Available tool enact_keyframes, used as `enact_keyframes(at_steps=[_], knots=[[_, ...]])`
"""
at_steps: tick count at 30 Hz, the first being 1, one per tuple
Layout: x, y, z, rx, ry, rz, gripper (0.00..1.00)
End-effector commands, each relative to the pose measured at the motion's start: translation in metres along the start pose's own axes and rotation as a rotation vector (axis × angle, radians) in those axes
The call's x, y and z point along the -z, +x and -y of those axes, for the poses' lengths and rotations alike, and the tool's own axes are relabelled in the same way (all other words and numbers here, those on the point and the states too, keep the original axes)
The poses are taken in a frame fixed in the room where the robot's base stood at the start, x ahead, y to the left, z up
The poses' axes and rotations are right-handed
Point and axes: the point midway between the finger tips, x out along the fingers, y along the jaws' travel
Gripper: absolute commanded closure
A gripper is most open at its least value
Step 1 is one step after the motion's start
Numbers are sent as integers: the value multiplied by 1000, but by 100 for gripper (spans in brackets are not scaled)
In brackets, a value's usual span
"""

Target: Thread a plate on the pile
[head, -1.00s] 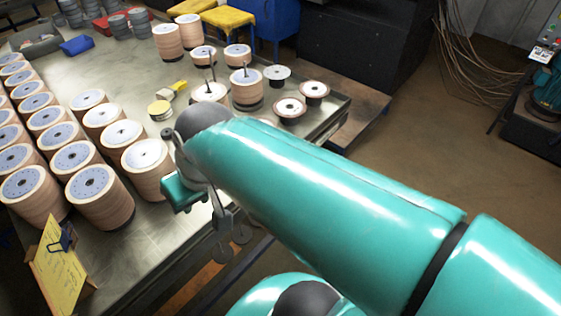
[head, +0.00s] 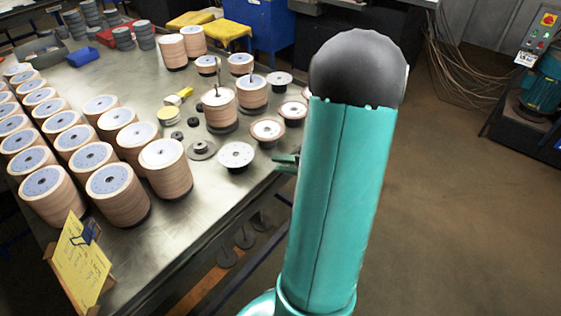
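Piles of tan plates with pale tops stand on the metal table. My gripper (head: 286,161) is mostly hidden behind my arm; only a small teal part shows at the table edge, right of the white-topped plate. Its fingers and any held thing are hidden.
Several tall piles (head: 165,168) fill the left of the table (head: 185,225). Small dark rings (head: 193,122), a dark flange (head: 202,150) and a yellow-handled brush (head: 178,97) lie mid-table. A yellow note stand (head: 80,262) is at the front left.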

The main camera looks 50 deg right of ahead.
Motion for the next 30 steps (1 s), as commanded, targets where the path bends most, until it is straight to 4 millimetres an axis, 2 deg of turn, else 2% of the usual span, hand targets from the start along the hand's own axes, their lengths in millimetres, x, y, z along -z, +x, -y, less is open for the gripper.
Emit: enact_keyframes(at_steps=[3, 8, 30], knots=[[7, -3, -5, 10, 4, -28, 76], [7, 6, -4, 11, 3, -26, 76], [4, 74, -3, 9, 5, -22, 76]])
